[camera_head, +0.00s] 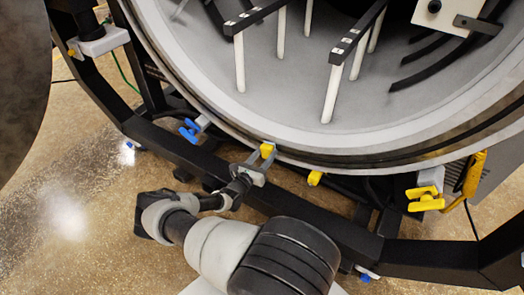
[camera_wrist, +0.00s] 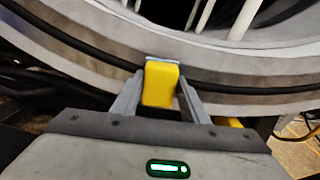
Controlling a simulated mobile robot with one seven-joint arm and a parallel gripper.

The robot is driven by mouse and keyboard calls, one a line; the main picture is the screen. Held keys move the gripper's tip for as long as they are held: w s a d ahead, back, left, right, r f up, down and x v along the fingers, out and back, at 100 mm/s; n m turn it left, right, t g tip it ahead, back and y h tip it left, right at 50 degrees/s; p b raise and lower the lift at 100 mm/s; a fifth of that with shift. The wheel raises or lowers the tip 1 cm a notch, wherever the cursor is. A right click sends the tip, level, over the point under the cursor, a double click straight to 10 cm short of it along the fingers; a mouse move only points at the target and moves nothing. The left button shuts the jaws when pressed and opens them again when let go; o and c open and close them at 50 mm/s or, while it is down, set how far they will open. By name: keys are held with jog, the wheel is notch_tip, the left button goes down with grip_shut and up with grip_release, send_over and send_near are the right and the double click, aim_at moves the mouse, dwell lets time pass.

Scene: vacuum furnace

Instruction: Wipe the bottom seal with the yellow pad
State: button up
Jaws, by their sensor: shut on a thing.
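My gripper (camera_head: 258,164) is at the lower rim of the round furnace opening. In the wrist view my gripper (camera_wrist: 159,95) is shut on the yellow pad (camera_wrist: 160,84), with one finger on each side of it. The yellow pad (camera_head: 267,150) also shows in the head view, at the rim's outer edge. A pale bluish strip tops the pad and lies at the rim. The bottom seal (camera_wrist: 225,90) shows as a dark band along the rim on both sides of the pad. I cannot tell whether the pad touches it.
Yellow clamps (camera_head: 425,199) and a blue clamp (camera_head: 190,130) sit around the rim. A black frame bar (camera_head: 325,225) runs below the opening. White posts (camera_head: 331,94) stand inside the chamber. The speckled floor is clear at left.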

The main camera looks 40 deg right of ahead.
jog(key=shift+s+d, duration=0.3)
jog(key=shift+s, duration=0.25)
jog(key=shift+s+d, duration=0.25)
jog(key=shift+s, duration=0.3)
jog(key=shift+c, duration=0.4)
jog(key=shift+g, duration=0.3)
jog(key=shift+c, duration=0.4)
jog(key=p+v, duration=0.1)
jog(key=v, duration=0.5)
jog(key=shift+w+a+p, duration=0.15)
jog(key=shift+p, duration=0.25)
jog(key=shift+v, duration=1.5)
jog(key=shift+f, duration=0.1)
